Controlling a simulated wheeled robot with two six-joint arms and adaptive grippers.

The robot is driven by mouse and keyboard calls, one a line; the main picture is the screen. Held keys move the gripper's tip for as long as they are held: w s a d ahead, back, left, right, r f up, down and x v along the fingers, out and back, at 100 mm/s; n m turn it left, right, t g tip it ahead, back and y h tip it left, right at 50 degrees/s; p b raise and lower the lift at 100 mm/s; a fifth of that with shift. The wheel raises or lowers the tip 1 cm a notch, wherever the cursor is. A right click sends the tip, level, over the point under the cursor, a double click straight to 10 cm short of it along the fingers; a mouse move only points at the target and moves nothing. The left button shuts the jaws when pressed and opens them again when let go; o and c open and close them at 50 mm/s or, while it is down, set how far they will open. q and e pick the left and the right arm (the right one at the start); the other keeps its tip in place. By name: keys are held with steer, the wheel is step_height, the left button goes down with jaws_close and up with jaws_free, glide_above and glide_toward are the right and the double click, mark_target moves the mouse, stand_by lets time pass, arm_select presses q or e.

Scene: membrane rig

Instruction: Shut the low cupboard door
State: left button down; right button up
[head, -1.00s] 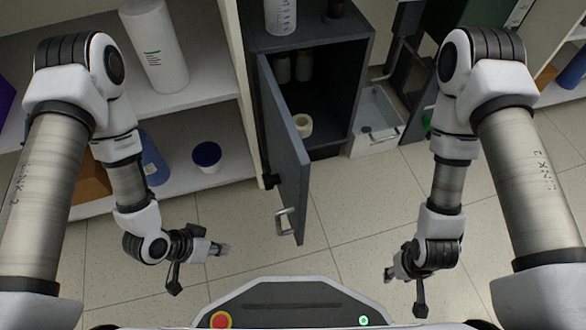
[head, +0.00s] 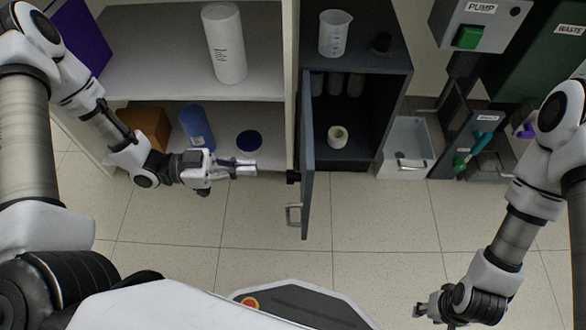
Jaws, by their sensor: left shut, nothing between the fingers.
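The low cupboard (head: 390,95) is dark grey and stands open at the centre of the head view. Its door (head: 308,150) is swung out toward me, hinged on the left, and seen nearly edge-on. A pale bar handle (head: 293,215) sticks out on the door's left face, near its lower front end. My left gripper (head: 250,168) is shut and empty, left of the door and apart from it, pointing right. My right gripper (head: 420,311) is low at the right, far from the door; its fingers are too small to tell their state.
A roll of tape (head: 338,136) and several bottles are inside the cupboard. A beaker (head: 334,35) stands on top. White shelves (head: 130,75) stand at the left, a clear bin (head: 408,145) and a pump unit (head: 480,25) at the right. The floor (head: 375,235) before the cupboard is clear.

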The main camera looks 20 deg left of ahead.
arm_select(q)
steer(key=b+x, duration=0.4)
steer(key=x, duration=0.5)
steer(key=shift+d, duration=0.3)
steer(key=shift+w+f, duration=0.1)
